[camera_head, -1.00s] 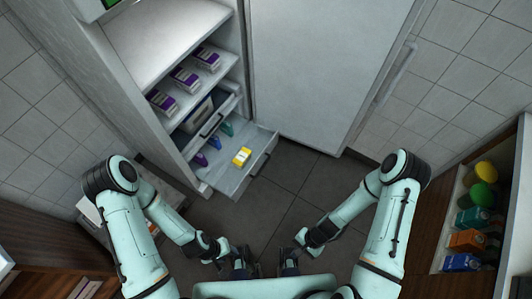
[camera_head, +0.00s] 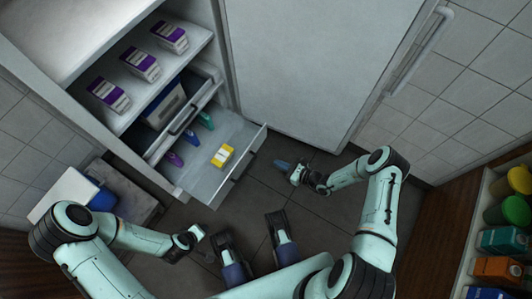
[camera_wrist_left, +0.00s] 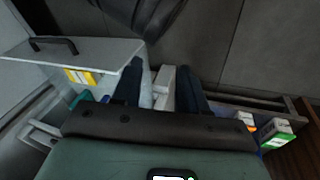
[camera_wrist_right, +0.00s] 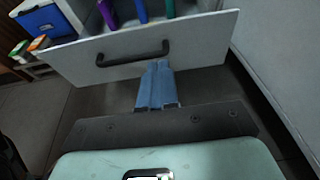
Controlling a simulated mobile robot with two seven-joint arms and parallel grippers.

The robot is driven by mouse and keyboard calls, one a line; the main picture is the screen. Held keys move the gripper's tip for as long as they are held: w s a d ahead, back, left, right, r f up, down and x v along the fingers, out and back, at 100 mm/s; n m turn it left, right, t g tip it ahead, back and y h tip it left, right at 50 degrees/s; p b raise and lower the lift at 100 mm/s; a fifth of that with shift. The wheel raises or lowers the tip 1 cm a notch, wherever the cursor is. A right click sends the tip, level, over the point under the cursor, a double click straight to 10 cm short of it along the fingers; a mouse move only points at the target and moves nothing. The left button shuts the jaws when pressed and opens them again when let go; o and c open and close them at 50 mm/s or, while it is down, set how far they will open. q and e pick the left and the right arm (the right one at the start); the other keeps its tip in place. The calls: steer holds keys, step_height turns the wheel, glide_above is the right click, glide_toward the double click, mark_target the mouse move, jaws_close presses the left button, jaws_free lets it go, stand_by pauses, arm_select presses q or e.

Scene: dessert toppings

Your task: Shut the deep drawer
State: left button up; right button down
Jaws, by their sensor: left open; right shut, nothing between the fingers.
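The deep drawer (camera_head: 241,166) is pulled out low in the white cabinet. A yellow box (camera_head: 222,156) and purple and green items lie inside it. In the right wrist view, its pale front (camera_wrist_right: 205,40) carries a dark bar handle (camera_wrist_right: 120,59). My right gripper (camera_head: 280,164) is shut and empty, just in front of the drawer front. Its fingertips (camera_wrist_right: 158,66) are close to the handle's right end; I cannot tell whether they touch. My left gripper (camera_wrist_left: 160,75) is open and empty, low near my base, apart from the drawer.
Purple-and-white cartons (camera_head: 140,64) stand on the shelf above. A dark handle (camera_head: 183,119) and a bin (camera_head: 163,105) show behind the drawer. A tall white door (camera_head: 310,70) stands right of it. A shelf with cups and cartons (camera_head: 500,240) is at far right. The floor between is clear.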

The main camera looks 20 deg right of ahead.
mark_target(248, 150)
steer(key=b+x, duration=0.1)
steer(key=x, duration=0.2)
steer(key=b+x, duration=0.1)
steer(key=x, duration=0.3)
steer(key=b+x, duration=0.1)
steer(key=x, duration=0.3)
steer(key=shift+a+r, duration=0.2)
steer(key=shift+a, duration=0.05)
arm_select(q)
steer(key=s+a+f+g, duration=0.1)
steer(key=s+f+g, duration=0.1)
steer(key=s+f, duration=0.3)
steer(key=shift+s+a+f+n+b, duration=0.25)
steer(key=shift+f+b, duration=0.2)
steer(key=shift+f, duration=0.3)
arm_select(e)
steer(key=shift+w+a, duration=0.4)
steer(key=shift+w, duration=0.25)
arm_select(q)
steer(key=shift+w+a, duration=0.1)
steer(key=shift+w, duration=0.05)
arm_select(e)
steer(key=shift+w+a+r, duration=0.1)
